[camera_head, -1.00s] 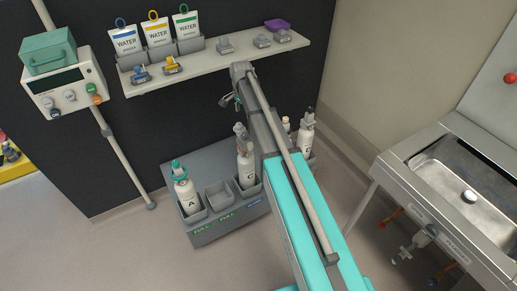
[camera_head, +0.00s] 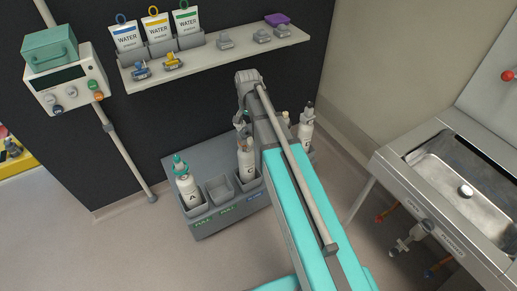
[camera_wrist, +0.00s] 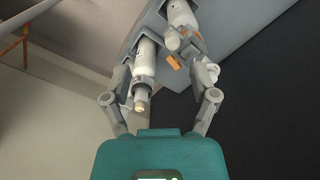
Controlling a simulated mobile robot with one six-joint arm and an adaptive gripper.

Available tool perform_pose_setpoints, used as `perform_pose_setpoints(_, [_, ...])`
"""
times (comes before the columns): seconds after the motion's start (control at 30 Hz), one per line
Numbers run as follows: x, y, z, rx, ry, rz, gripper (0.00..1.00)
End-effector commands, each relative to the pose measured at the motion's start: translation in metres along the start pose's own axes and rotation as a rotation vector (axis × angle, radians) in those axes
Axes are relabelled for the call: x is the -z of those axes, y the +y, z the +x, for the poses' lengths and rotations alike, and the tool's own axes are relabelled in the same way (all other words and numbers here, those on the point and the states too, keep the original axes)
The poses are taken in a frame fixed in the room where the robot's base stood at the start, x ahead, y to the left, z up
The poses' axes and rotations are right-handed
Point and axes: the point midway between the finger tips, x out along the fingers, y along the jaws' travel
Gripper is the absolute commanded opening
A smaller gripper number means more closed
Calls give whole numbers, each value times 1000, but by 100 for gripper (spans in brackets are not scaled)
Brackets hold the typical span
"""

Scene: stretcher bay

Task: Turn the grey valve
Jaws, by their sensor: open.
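A white bottle marked C (camera_head: 246,168) stands in the grey rack, with a grey valve (camera_head: 244,144) on its top. In the wrist view a grey valve (camera_wrist: 178,40) with an orange tag tops the right-hand bottle, beyond the fingers. My gripper (camera_wrist: 160,84) is open and empty, its two fingers spread. In the head view my gripper (camera_head: 243,120) is just above bottle C; contact with the valve cannot be told. My arm partly hides the rack's middle in the head view.
Bottle A (camera_head: 187,190), with a teal valve, stands at the rack's left, beside an empty slot. Another bottle (camera_head: 306,130) stands right of my arm. A shelf (camera_head: 215,55) runs above. A steel sink (camera_head: 455,165) with pipe valves underneath (camera_head: 412,238) is at right.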

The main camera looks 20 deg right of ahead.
Motion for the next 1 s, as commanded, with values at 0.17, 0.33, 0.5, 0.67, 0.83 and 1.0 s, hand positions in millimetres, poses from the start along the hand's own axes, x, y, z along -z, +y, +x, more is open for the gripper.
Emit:
perform_pose_setpoints(0.17, [-24, 16, -2, 0, 0, -91, 76])
perform_pose_setpoints(0.33, [-44, 30, -3, 0, 0, -180, 76])
perform_pose_setpoints(0.5, [-64, 43, -4, 0, 0, -269, 76])
perform_pose_setpoints(0.67, [-82, 56, -6, 0, 0, -352, 76])
perform_pose_setpoints(0.83, [-100, 68, -7, 0, 0, -435, 76])
perform_pose_setpoints(1.0, [-112, 76, -8, 0, 0, -497, 76])
